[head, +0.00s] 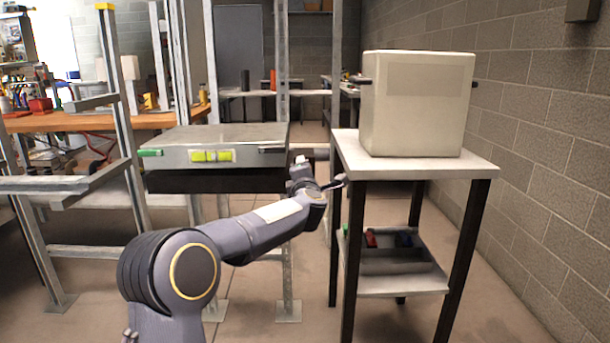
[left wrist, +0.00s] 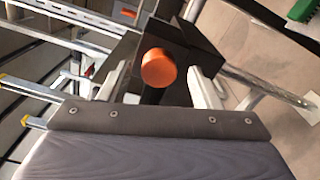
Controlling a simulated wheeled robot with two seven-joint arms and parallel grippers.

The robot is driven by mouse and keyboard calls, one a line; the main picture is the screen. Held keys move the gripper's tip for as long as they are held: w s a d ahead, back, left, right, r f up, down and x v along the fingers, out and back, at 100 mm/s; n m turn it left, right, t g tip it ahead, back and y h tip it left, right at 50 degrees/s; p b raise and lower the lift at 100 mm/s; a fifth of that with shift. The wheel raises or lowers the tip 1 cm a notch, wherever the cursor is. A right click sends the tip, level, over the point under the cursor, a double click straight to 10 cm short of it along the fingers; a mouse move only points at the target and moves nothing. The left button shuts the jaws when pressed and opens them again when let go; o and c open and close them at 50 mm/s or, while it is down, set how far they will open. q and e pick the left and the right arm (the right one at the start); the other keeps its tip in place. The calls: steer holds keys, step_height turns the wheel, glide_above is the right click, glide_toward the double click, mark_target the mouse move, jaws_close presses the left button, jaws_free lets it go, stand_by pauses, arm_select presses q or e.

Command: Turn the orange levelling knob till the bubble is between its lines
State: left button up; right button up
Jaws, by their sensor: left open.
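The orange levelling knob (left wrist: 158,68) shows in the left wrist view as a round cap on a dark stem. My left gripper (left wrist: 158,78) is open, with one pale finger on each side of the knob and gaps visible between. In the head view my left gripper (head: 298,162) is at the right end of the grey flat-topped unit (head: 225,134); the knob is not visible there. The yellow-green bubble vial (head: 211,155) is on the unit's front face. The bubble and its lines are too small to read. My right gripper is not in view.
A pale boxy heater (head: 416,105) stands on a white-topped stand (head: 350,152) just right of my gripper; the stand's dark legs are close to my wrist. Metal frame posts (head: 120,110) stand at left. A block wall (head: 550,130) closes the right side.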

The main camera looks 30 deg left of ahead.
arm_select(q)
steer(key=v, duration=0.8)
steer(key=shift+p, duration=0.4)
steer(key=s+d+f+m+g+h, duration=0.1)
steer(key=s+d+f+m+h, duration=0.3)
steer(key=s+d+m+h, duration=0.95)
steer(key=s+d+f+m+g, duration=0.2)
steer(key=s+f+m+g, duration=0.2)
steer(key=s+f+m, duration=0.55)
steer(key=s+d+f+m+g, duration=0.25)
steer(key=s+f+g, duration=0.35)
steer(key=s, duration=0.9)
step_height(320, 180, up, 36)
steer(key=t+p, duration=0.1)
steer(key=p, duration=3.5)
steer(key=shift+s+a+f+p, duration=0.15)
steer(key=shift+s+a+p, duration=0.1)
steer(key=shift+p, duration=0.05)
